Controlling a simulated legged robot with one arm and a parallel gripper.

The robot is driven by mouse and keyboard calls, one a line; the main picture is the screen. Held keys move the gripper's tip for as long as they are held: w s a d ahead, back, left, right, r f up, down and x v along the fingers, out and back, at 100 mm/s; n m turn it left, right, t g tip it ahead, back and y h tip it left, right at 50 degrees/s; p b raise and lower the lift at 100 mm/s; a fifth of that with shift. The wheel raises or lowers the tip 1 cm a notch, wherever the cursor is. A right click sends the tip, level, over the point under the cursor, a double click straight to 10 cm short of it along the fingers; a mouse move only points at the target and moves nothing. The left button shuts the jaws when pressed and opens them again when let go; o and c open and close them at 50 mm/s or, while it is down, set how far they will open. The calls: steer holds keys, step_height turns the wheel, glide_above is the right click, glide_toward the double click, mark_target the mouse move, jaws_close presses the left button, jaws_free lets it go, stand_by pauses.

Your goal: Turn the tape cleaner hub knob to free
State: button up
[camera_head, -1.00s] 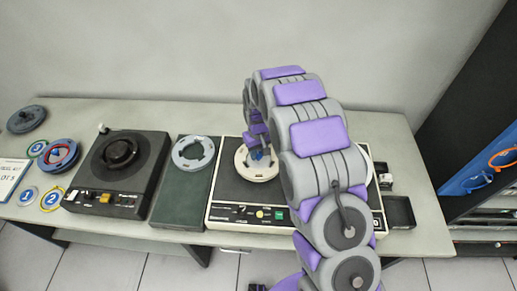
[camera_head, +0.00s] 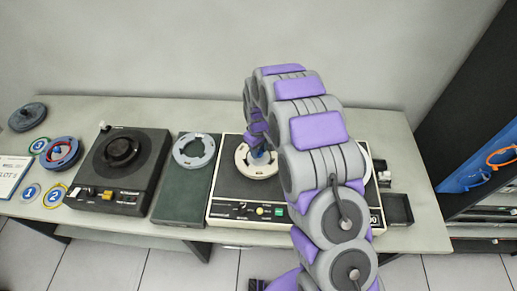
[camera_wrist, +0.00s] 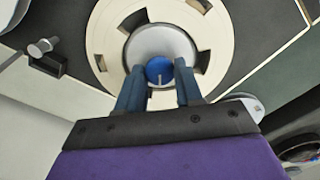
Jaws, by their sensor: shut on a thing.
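The tape cleaner (camera_head: 223,188) is a dark-topped unit with a cream body on the table, with buttons along its front. A cream hub ring (camera_head: 243,168) sits on its top left; the ring also shows in the wrist view (camera_wrist: 108,40) with dark slots around a grey centre. The blue hub knob (camera_wrist: 159,69) with a pale pointer line stands at that centre. My gripper (camera_wrist: 159,77) is shut on the knob, one finger at each side. In the head view my gripper (camera_head: 257,150) is over the hub, and my arm hides the unit's right part.
A green-topped box with a grey ring (camera_head: 194,150) stands left of the cleaner. Further left is a black unit with a dark hub (camera_head: 121,150). A small black tray (camera_head: 397,209) lies at the right. A dark shelf with blue and orange items stands beyond the table's right edge.

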mark_target(259, 152)
steer(key=o, duration=1)
steer(key=shift+o, duration=0.2)
step_height(259, 152, up, 17)
steer(key=p, duration=0.1)
steer(key=shift+r, duration=0.15)
steer(key=shift+w+a, duration=0.1)
steer(key=shift+a, duration=0.05)
steer(key=s+d+r+m, duration=0.1)
steer(key=s+d+r, duration=0.1)
steer(key=s+d, duration=0.3)
steer(key=s+d+r+m+b, duration=0.1)
steer(key=s+d+r+m, duration=0.15)
steer(key=s, duration=0.45)
steer(key=s+d+r+m, duration=0.1)
steer(key=s+d+r, duration=0.25)
steer(key=s, duration=0.25)
steer(key=s+d+f+m+g+b, duration=0.1)
steer(key=s+d+m, duration=0.1)
steer(key=s, duration=0.9)
steer(key=s+d+f+m+b, duration=0.1)
steer(key=s+d+f+m, duration=0.1)
steer(key=s, duration=0.9)
steer(key=shift+s+d+g, duration=0.2)
steer(key=shift+d+g, duration=0.2)
steer(key=shift+d, duration=0.45)
